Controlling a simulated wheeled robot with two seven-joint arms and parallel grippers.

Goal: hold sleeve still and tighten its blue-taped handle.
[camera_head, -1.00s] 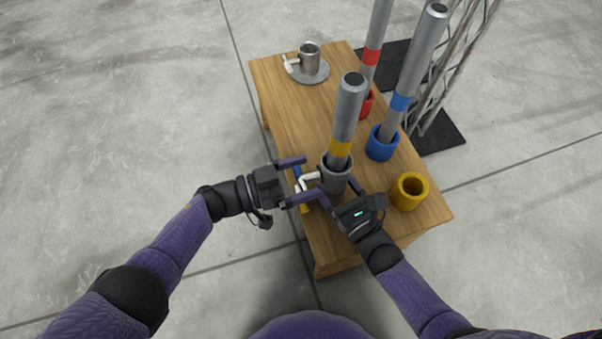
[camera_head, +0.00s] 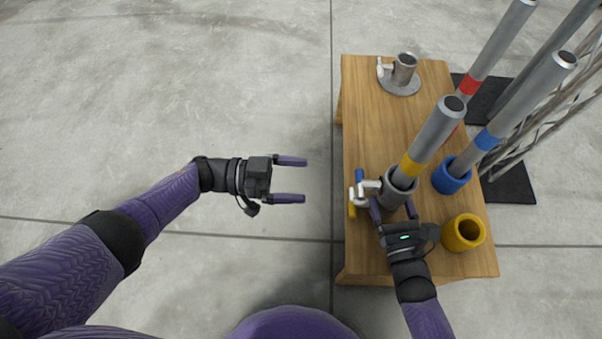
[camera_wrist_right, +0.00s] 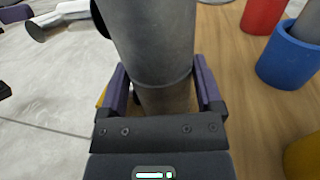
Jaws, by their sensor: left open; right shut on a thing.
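The grey sleeve (camera_head: 400,190) stands on the wooden table with a yellow-banded metal pole (camera_head: 428,148) leaning in it. My right gripper (camera_head: 393,208) is shut on the grey sleeve from the near side. In the right wrist view the fingers (camera_wrist_right: 162,85) lie on both sides of the grey sleeve (camera_wrist_right: 165,98). My left gripper (camera_head: 290,180) is open and empty over the floor, left of the table and apart from the handles.
A blue cup (camera_head: 451,177) and a yellow cup (camera_head: 463,233) stand on the table (camera_head: 385,120). Poles with red and blue bands lean behind. A metal clamp on a round plate (camera_head: 399,84) sits at the far end. The floor left of the table is clear.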

